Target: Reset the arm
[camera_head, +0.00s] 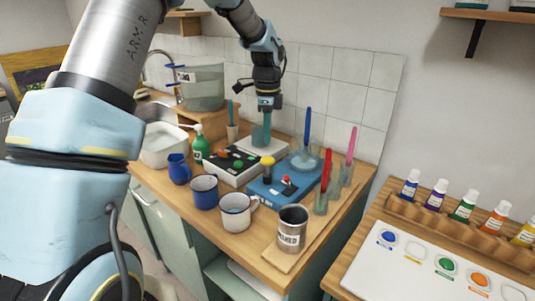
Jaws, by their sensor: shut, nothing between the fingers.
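My arm reaches from the left edge up over the counter and then down toward its back. My gripper (266,106) points straight down near the tiled wall. It is shut and looks empty. A teal-tinted glass (261,134) is just below the fingertips, on a pale block or device (258,147). I cannot tell whether the fingertips reach inside its rim. The fingers are small and partly dark in this view.
The counter holds a blue device (268,195), two mugs (237,212), a metal cup (292,228), glasses with upright coloured sticks (327,181), a green bottle (200,147) and a large clear tank (201,88). Paint bottles (464,206) stand at right. Space above the counter's right side is free.

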